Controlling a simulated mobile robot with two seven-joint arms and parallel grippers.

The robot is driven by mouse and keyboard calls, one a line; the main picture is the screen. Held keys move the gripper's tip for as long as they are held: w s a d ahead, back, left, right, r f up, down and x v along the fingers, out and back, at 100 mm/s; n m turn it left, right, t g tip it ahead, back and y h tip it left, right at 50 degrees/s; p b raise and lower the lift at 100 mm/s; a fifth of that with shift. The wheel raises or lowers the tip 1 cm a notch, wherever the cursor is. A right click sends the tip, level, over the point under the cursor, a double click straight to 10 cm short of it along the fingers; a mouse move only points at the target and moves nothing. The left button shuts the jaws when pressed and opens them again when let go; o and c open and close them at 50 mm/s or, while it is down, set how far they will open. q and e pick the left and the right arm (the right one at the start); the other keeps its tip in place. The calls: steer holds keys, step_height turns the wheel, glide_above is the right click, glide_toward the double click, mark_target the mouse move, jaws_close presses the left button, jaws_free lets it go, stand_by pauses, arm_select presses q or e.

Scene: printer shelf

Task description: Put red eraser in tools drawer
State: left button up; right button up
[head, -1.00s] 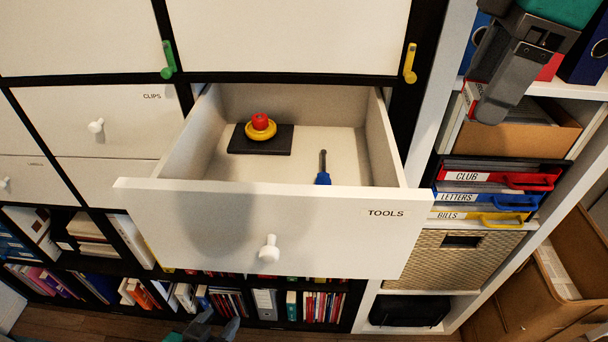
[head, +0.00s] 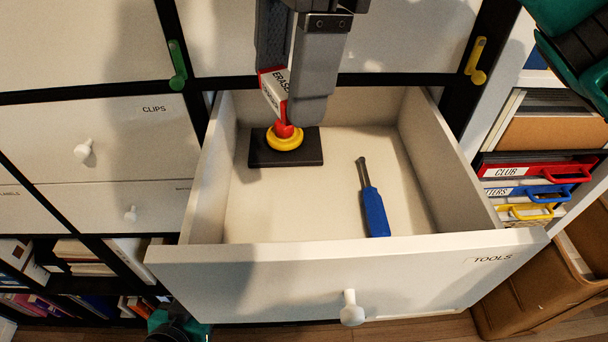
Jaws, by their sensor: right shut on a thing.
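The tools drawer (head: 345,283) is pulled out, with its label at the right of its front. My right gripper (head: 285,100) is over the back left part of the drawer, fingers pointing down. It is shut on the red eraser (head: 272,93), a red and white block with "ERASER" lettering, partly hidden by a finger. The eraser appears just above a red and yellow round item (head: 284,138) on a black slab (head: 262,157); I cannot tell whether they touch. My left gripper (head: 178,328) shows only partly at the bottom edge, and its fingers are unclear.
The drawer floor in front of the black slab is clear. Closed clips drawer (head: 98,120) is at left. Green (head: 177,66) and yellow (head: 475,60) handles hang above. Labelled trays (head: 525,170) stand at right.

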steer(key=shift+w+a, duration=0.15)
steer(key=shift+a, duration=0.1)
steer(key=shift+a+f, duration=0.15)
steer(key=shift+f, duration=0.05)
steer(key=b, duration=0.2)
glide_above(286, 228)
step_height(286, 228, down, 8)
steer(key=f, duration=0.2)
steer(key=f+b, duration=0.1)
steer(key=f, duration=0.3)
steer(key=shift+w+d+f, duration=0.1)
steer(key=shift+d+f, duration=0.25)
steer(key=shift+f, duration=0.05)
steer(key=shift+f+b, duration=0.35)
steer(key=shift+f, duration=0.1)
step_height(286, 228, down, 4)
steer(key=shift+r+b, duration=0.2)
steer(key=shift+b, duration=0.25)
steer(key=shift+f, duration=0.2)
arm_select(q)
steer(key=shift+w+d+f+h, duration=0.3)
steer(key=shift+w+d+f, duration=0.3)
steer(key=shift+d+f, duration=0.3)
